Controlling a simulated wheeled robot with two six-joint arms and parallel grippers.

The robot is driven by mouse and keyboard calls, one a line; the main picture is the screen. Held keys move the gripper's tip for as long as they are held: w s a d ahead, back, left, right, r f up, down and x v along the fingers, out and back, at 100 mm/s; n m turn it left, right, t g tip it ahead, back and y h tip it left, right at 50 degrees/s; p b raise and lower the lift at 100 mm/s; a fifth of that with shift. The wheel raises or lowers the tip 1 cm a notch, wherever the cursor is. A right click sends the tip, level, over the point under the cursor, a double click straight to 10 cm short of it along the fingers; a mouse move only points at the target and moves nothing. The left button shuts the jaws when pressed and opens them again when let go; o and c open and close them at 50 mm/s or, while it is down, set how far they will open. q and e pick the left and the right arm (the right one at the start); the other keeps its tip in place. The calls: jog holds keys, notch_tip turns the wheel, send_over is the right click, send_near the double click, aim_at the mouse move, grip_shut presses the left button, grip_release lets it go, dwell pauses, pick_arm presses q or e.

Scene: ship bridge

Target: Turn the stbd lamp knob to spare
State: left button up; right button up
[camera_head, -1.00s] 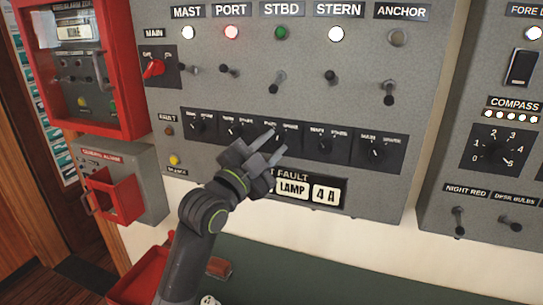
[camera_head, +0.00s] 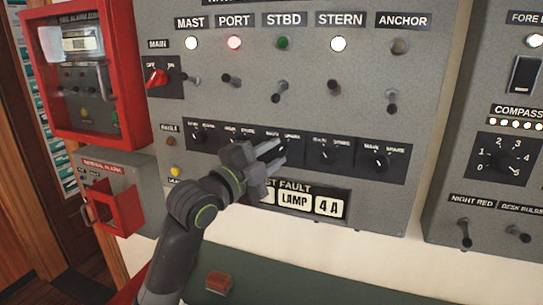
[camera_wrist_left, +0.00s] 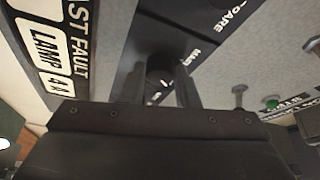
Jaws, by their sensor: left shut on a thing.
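The stbd lamp knob sits in the row of MAIN/SPARE knobs, on a dark plate (camera_head: 292,139) below the STBD lamp (camera_head: 282,42). My left gripper (camera_head: 280,152) is at this knob and hides most of it in the head view. In the left wrist view the dark round knob (camera_wrist_left: 160,82) with a white mark lies between the two fingers, which are shut on it. I cannot tell for certain which label the mark points to. My right gripper is not in view.
Similar knobs flank it, including the stern knob (camera_head: 327,152) and anchor knob (camera_head: 380,160). Toggle switches such as the STBD toggle (camera_head: 279,88) stick out above. The fault display (camera_head: 328,206) is below. A red box (camera_head: 118,207) projects at left.

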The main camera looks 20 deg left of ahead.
pick_arm(q)
jog(key=o, duration=1)
jog(key=shift+s+a, duration=0.15)
jog(key=shift+s, duration=0.05)
jog(key=shift+p+v, duration=4.65)
jog(key=shift+v, duration=3.8)
jog(key=shift+f, duration=0.15)
